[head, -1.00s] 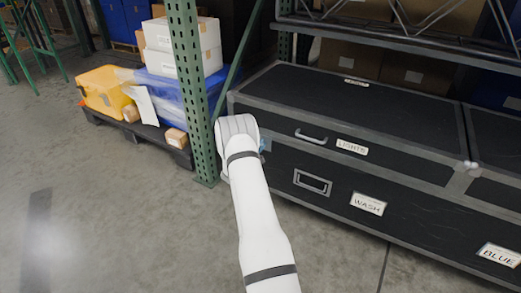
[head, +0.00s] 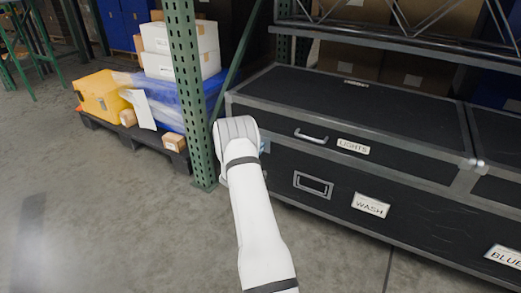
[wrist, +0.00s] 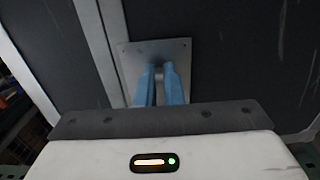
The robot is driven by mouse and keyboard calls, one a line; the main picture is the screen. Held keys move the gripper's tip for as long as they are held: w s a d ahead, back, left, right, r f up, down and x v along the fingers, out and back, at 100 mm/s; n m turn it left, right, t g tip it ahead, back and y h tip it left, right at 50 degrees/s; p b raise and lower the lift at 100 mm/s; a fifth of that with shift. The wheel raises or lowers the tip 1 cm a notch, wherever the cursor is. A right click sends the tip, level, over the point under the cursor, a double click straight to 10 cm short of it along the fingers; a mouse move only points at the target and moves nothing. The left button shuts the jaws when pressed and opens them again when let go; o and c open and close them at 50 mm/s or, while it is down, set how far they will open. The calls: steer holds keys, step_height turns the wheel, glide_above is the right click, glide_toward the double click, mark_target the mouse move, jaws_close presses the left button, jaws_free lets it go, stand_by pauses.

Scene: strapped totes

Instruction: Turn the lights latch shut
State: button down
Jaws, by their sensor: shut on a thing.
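The lights case (head: 350,105) is black with metal edges, a handle and a LIGHTS label (head: 353,146) on its front. In the wrist view, the lights latch shows as a metal plate (wrist: 182,49) across the case's seam. My gripper (wrist: 161,69) has blue fingers pointing at this plate, close together and shut on the latch's small turning part. That part is mostly hidden between the fingertips, so I cannot tell its angle. In the head view my white arm covers most of the gripper and latch at the case's front left end.
A green rack post (head: 189,100) stands just left of my arm. Behind it, a dark pallet (head: 100,123) carries a yellow bin (head: 101,95), a blue wrapped load and white boxes. A WASH label (head: 370,205) is on the front below. The floor in front is clear.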

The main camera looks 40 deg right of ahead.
steer(key=shift+w+a+f, duration=0.1)
steer(key=shift+a+f, duration=0.05)
steer(key=c, duration=1.6)
jaws_free()
steer(key=shift+o, duration=0.2)
steer(key=p+v, duration=0.3)
steer(key=v, duration=0.4)
steer(key=shift+s+a, duration=0.2)
steer(key=shift+a, duration=0.1)
steer(key=s+a+r+m+g+y+p, duration=0.1)
steer(key=s+a+r+m+g+p, duration=0.15)
steer(key=s+r+p, duration=0.65)
steer(key=s+a+r+m+g+y+p, duration=0.1)
steer(key=a+r+g+y+p, duration=0.15)
steer(key=r, duration=1.15)
steer(key=s+a+r+m+g+y+p, duration=0.15)
steer(key=s+a+r+g+p, duration=0.3)
steer(key=r, duration=0.75)
steer(key=s+a+r+t+y+p, duration=0.2)
steer(key=s+a+r+y+p, duration=0.3)
steer(key=s+a+r+p, duration=0.4)
steer(key=s+a+r+t+y+p, duration=0.3)
steer(key=s+a+r+y+p, duration=0.3)
steer(key=s+a+r+p, duration=0.4)
steer(key=a+r+p, duration=0.2)
steer(key=a+r, duration=0.4)
steer(key=r, duration=0.1)
steer(key=shift+a+n+y+p, duration=0.2)
steer(key=shift+n+y+p, duration=0.1)
steer(key=shift+p, duration=0.05)
